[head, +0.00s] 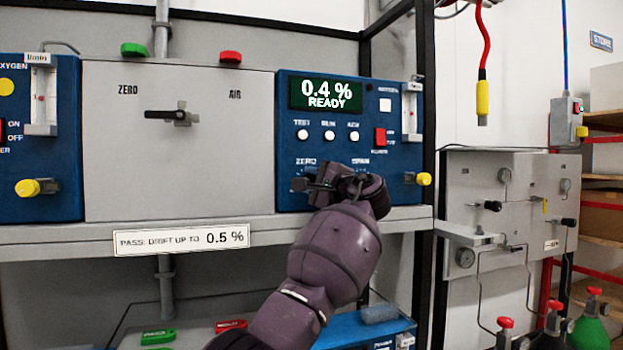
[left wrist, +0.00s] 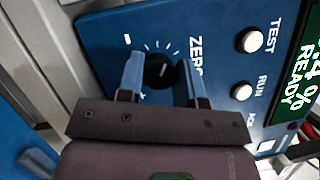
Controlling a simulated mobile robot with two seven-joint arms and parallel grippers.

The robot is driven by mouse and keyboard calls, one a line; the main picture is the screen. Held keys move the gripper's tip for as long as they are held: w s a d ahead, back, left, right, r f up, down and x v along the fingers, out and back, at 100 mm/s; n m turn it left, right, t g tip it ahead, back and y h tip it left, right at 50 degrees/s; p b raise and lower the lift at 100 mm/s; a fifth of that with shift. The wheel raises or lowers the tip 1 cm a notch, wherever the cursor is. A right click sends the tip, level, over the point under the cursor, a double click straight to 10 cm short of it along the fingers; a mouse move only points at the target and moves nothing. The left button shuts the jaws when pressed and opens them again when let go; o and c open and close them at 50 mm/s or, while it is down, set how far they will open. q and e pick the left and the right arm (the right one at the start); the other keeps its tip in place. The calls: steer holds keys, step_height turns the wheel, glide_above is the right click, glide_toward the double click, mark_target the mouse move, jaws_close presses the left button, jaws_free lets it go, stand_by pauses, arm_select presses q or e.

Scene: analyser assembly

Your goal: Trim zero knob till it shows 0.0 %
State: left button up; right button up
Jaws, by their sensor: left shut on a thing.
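The zero knob (left wrist: 159,71) is a small black dial with a white pointer line on the blue analyser panel, ringed by white tick marks beside the word ZERO. My left gripper (left wrist: 160,76) has a blue-grey finger on each side of the knob and is shut on it. In the head view my left gripper (head: 310,184) is at the panel's lower left, under the ZERO label, and hides the knob. The green display (head: 326,94) reads 0.4 % and READY. It shows partly in the left wrist view (left wrist: 300,85). My right gripper is in neither view.
TEST, RUN and a third white button (head: 328,135) sit above the knob. A red switch (head: 380,137), a flow tube (head: 410,110) and a yellow knob (head: 423,179) are to the right. A shelf label (head: 181,239) reads PASS: DRIFT UP TO 0.5 %.

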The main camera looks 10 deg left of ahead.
arm_select(q)
steer(key=n+g+h+p, duration=0.1)
steer(key=n, duration=0.5)
steer(key=n+g+h, duration=0.1)
steer(key=n, duration=0.1)
steer(key=shift+h, duration=0.3)
steer(key=shift+n, duration=0.3)
steer(key=o, duration=0.9)
steer(key=shift+s+d, duration=0.1)
steer(key=b+v, duration=0.2)
steer(key=v, duration=0.8)
steer(key=shift+s+d+r, duration=0.15)
steer(key=shift+d, duration=0.05)
